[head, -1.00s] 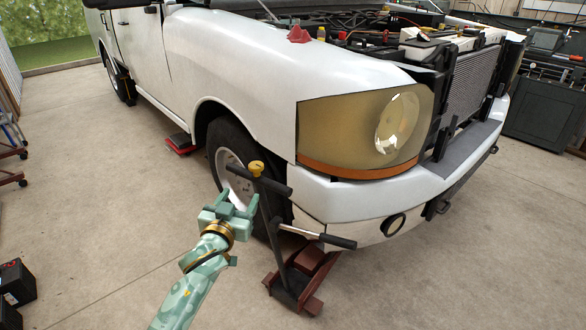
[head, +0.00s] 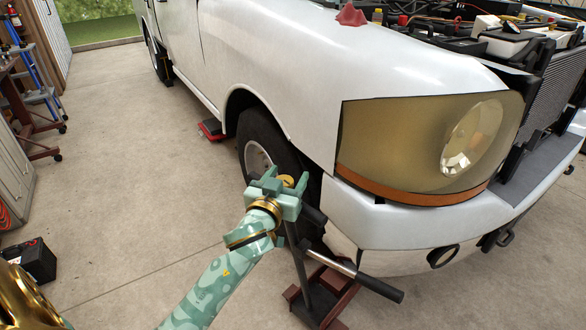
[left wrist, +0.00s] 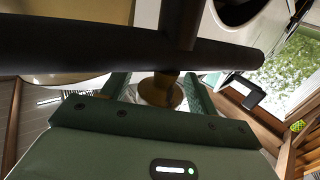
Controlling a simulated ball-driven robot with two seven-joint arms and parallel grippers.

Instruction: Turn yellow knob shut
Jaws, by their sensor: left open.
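The yellow knob (head: 287,180) tops the dark upright handle of a floor jack (head: 320,304) by the truck's front wheel. My left gripper (head: 285,177) is open, with its green fingers on either side of the knob in the head view. In the left wrist view the knob (left wrist: 163,91) shows its brass-coloured side between the two fingers (left wrist: 160,92), with a visible gap on each side. The jack's dark crossbar (left wrist: 130,45) runs across in front of that camera. The gripper hides part of the handle's top in the head view. My right gripper is not in view.
The white pickup (head: 250,50) stands close behind the jack, with its front wheel (head: 262,150) beside the handle. The black-gripped jack lever (head: 355,272) sticks out to the right. A black battery-like box (head: 34,260) sits at left; floor between is clear.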

